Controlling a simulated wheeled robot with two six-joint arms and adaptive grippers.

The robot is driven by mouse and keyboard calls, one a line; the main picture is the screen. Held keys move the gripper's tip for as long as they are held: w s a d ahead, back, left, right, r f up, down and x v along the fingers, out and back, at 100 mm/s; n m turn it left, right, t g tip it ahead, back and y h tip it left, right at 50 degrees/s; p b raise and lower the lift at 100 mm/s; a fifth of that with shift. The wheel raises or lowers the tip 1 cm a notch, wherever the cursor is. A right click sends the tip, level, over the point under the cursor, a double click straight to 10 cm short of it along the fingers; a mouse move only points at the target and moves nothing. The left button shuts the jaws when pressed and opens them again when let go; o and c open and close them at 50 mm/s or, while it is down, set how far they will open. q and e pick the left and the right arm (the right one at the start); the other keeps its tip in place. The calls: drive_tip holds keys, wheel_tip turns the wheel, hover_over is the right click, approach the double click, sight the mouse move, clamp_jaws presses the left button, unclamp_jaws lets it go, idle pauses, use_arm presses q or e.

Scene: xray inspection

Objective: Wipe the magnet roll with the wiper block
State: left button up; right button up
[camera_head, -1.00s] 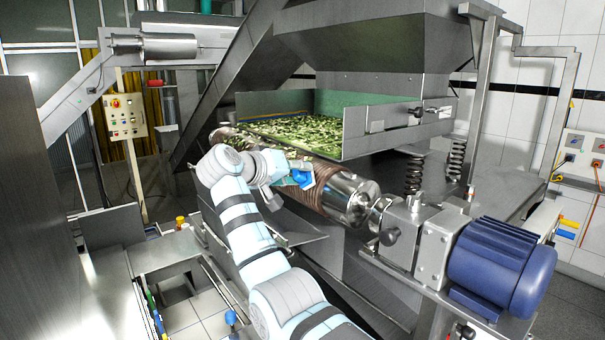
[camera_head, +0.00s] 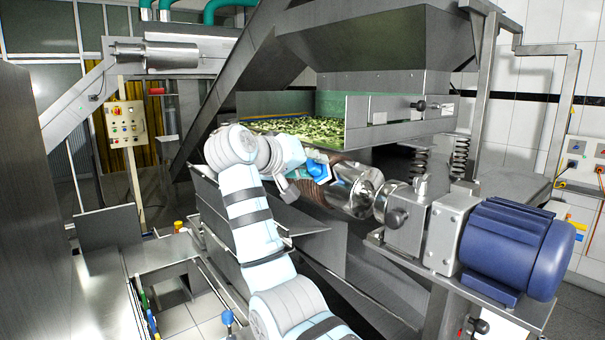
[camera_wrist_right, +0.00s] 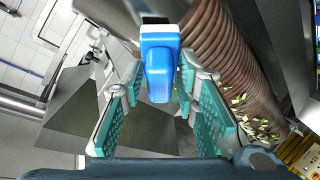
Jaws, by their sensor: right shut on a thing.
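The magnet roll (camera_head: 352,195) lies slanted below the feed tray, with a shiny metal end toward the motor. In the right wrist view its brown ribbed surface (camera_wrist_right: 232,62) runs down the right side. My right gripper (camera_head: 308,172) is over the roll, near its shiny end. It is shut on the wiper block (camera_head: 319,169), a blue grip with a white part at its far end. The block (camera_wrist_right: 158,68) shows between the teal fingers (camera_wrist_right: 160,112) in the wrist view, close beside the roll. I cannot tell whether it touches. My left gripper is out of view.
The feed tray (camera_head: 375,128) with green leafy pieces sits just above the roll. The blue motor (camera_head: 515,250) and its bearing block (camera_head: 405,218) stand at the roll's right end. A spring (camera_head: 459,158) stands behind. A few loose leaf bits (camera_wrist_right: 255,130) show by the roll.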

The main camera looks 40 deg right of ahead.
drive_tip(key=shift+s+f+b, duration=0.35)
drive_tip(key=shift+s+f, duration=0.05)
drive_tip(key=shift+s, duration=0.2)
drive_tip(key=shift+s+a+r, duration=0.15)
drive_tip(key=shift+s+r, duration=0.1)
drive_tip(key=shift+s, duration=0.2)
drive_tip(key=s+b, duration=0.2)
drive_tip(key=shift+s+d+f+b, duration=0.2)
drive_tip(key=shift+s+d+b, duration=0.05)
drive_tip(key=shift+s+b, duration=0.15)
drive_tip(key=shift+s+a+r, duration=0.1)
drive_tip(key=shift+s+r, duration=0.1)
drive_tip(key=shift+s, duration=0.25)
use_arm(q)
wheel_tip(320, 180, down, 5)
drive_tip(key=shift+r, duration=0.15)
use_arm(e)
drive_tip(key=shift+a+r, duration=0.1)
use_arm(q)
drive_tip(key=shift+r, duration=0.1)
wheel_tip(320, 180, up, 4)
drive_tip(key=p, duration=0.3)
drive_tip(key=shift+p, duration=0.35)
use_arm(e)
drive_tip(key=a+r, duration=0.3)
drive_tip(key=a, duration=0.2)
drive_tip(key=shift+r, duration=0.2)
